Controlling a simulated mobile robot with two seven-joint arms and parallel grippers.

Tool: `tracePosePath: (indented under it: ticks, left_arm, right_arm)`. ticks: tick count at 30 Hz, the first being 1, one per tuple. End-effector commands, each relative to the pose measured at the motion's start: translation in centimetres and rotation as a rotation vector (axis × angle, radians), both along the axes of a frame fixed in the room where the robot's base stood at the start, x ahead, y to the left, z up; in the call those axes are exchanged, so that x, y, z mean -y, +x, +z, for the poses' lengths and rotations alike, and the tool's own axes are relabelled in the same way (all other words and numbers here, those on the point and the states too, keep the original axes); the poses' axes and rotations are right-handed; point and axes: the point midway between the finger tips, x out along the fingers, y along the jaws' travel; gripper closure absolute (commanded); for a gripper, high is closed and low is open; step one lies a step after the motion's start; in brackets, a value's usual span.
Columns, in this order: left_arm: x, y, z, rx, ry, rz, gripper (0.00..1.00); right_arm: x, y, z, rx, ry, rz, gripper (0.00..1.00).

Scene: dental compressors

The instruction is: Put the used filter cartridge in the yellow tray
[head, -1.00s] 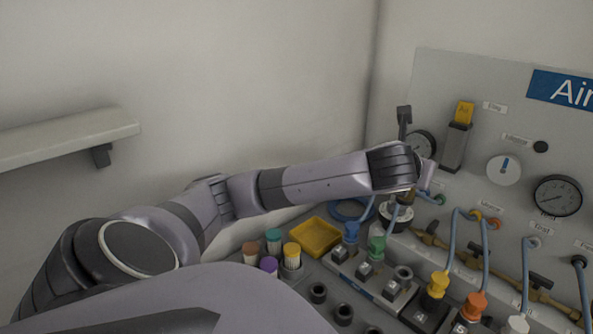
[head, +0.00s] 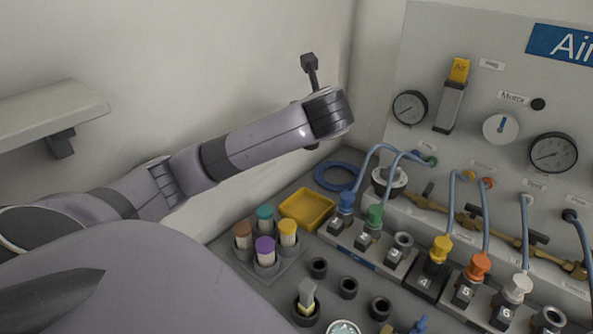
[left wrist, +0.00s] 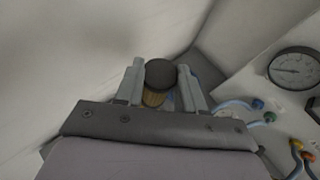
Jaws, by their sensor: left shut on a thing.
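The yellow tray (head: 306,210) lies on the grey bench in the head view and looks empty. In the left wrist view my left gripper (left wrist: 161,68) is shut on the used filter cartridge (left wrist: 153,99), which has a dark round cap and a tan body between the fingers. In the head view my left forearm ends above and behind the tray, near the wall. Its fingers and the cartridge are hidden there behind the wrist. My right gripper is not in view.
Several colour-capped cartridges stand in a rack (head: 274,266) left of the tray. A gauge panel (head: 470,125) rises at the back, and a shelf (head: 50,118) is at left.

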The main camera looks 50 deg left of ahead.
Motion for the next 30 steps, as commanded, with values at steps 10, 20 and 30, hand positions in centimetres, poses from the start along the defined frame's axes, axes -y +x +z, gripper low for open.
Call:
tracePosePath:
  ticks: [10, 20, 30]
  left_arm:
    - [-0.1, -0.2, -5.6, -0.008, 0.001, 0.011, 0.92]
    - [-0.1, -0.1, -13.9, -0.005, 0.000, 0.010, 0.92]
    - [-0.1, -0.1, -16.9, -0.001, 0.001, 0.010, 0.92]
  right_arm:
    - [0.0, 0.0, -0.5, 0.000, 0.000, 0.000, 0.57]
    - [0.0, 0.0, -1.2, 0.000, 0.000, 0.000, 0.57]
    - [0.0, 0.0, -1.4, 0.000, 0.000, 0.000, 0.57]
